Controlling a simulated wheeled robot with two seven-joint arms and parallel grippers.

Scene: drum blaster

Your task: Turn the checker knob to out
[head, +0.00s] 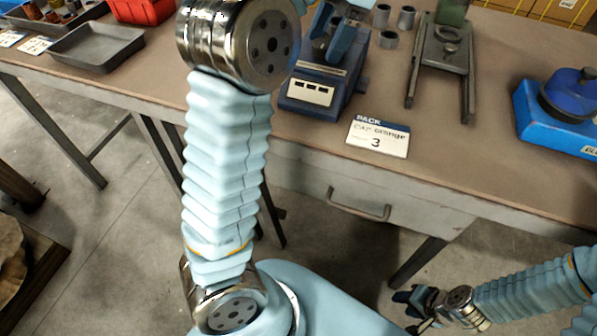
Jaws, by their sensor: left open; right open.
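A dark blue bench device (318,92) with a white label panel on its front stands at the table's top middle. It may be the checker; I cannot make out its knob or setting. My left arm rises through the middle of the head view and hides part of the device's left side. My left gripper (341,42) appears to be the light blue part over the device; it is open, and whether it touches anything is unclear. My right gripper (422,308) is open and empty, low at the right, below the table and far from the device.
A card (377,136) reading "PACK cap orange 3" lies at the table's front edge. Grey cups (405,17), a metal stand (442,55) and a blue round-topped unit (570,95) stand to the right. A grey tray (95,47) and red bin (142,10) are left.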

